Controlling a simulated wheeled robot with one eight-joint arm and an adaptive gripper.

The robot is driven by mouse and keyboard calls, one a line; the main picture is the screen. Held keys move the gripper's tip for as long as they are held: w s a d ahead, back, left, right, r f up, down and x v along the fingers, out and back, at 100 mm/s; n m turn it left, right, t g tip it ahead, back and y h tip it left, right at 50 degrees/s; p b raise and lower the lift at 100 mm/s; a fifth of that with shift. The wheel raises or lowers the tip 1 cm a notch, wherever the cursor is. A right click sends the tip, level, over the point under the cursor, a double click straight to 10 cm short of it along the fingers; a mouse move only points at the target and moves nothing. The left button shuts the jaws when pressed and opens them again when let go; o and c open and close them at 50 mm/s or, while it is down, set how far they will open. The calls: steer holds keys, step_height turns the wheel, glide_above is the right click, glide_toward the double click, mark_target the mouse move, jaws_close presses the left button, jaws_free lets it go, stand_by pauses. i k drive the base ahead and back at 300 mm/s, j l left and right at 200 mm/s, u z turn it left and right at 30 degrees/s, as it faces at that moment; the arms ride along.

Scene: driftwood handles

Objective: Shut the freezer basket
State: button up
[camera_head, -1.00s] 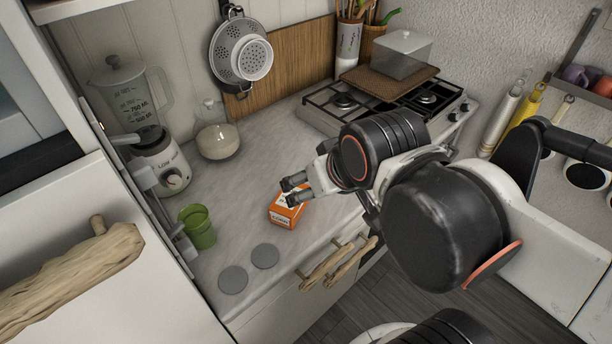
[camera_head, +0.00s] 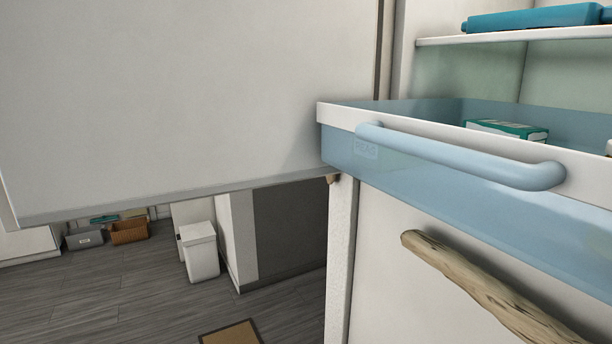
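The freezer basket (camera_head: 440,180) is a translucent blue drawer with a white rim and a thick light-blue bar handle (camera_head: 460,158) on its front. It is at the right of the head view and stands pulled out from the freezer compartment. A green and white box (camera_head: 507,130) lies inside it. My gripper is not in view now.
A large white door (camera_head: 190,95) stands open across the left and middle. A shelf (camera_head: 520,35) with a blue item is above the basket. A driftwood handle (camera_head: 490,290) is on the front below. A white bin (camera_head: 199,252), a basket (camera_head: 129,231) and a mat (camera_head: 231,333) are on the floor.

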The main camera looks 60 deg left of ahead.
mark_target(548, 208)
steer(key=j+u, duration=0.1)
steer(key=u, duration=1.7)
